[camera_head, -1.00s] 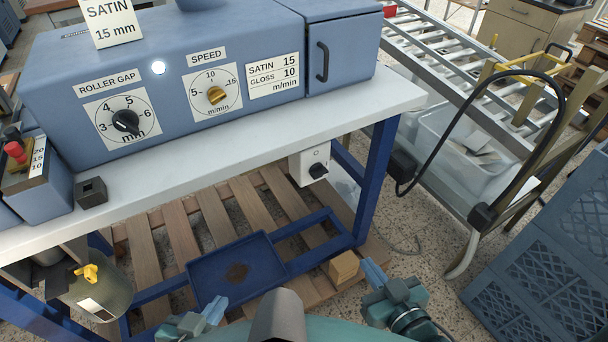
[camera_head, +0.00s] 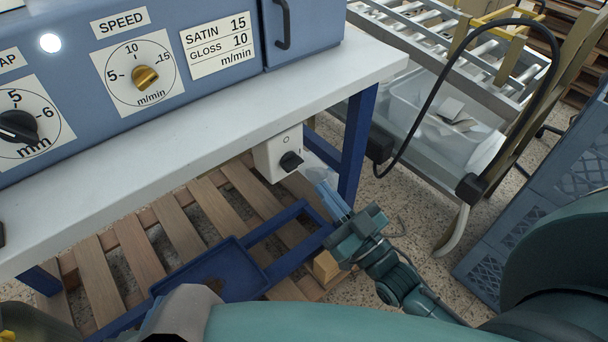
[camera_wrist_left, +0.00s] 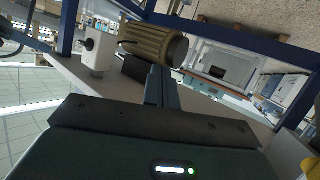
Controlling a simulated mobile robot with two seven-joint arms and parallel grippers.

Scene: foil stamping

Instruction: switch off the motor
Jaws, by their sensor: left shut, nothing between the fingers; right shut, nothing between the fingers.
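The white switch box (camera_head: 272,158) hangs under the front edge of the white table, with a black rotary knob (camera_head: 290,161) on its face and a small ring mark above it. My right gripper (camera_head: 324,187) is shut and empty, its pale blue fingers pointing up toward the box from just below and right, apart from the knob. My left gripper (camera_wrist_left: 160,85) is shut and empty in the left wrist view and out of the head view. Beyond its fingers are a brown ribbed cylinder (camera_wrist_left: 150,45), apparently the motor, and a white box (camera_wrist_left: 97,50) with a dark knob.
The blue machine (camera_head: 222,85) on the white table (camera_head: 200,135) has a gold speed knob (camera_head: 145,78) and a lit white lamp (camera_head: 50,43). A blue table leg (camera_head: 358,140) stands just right of the switch box. A blue tray (camera_head: 215,275) and wooden pallet lie below.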

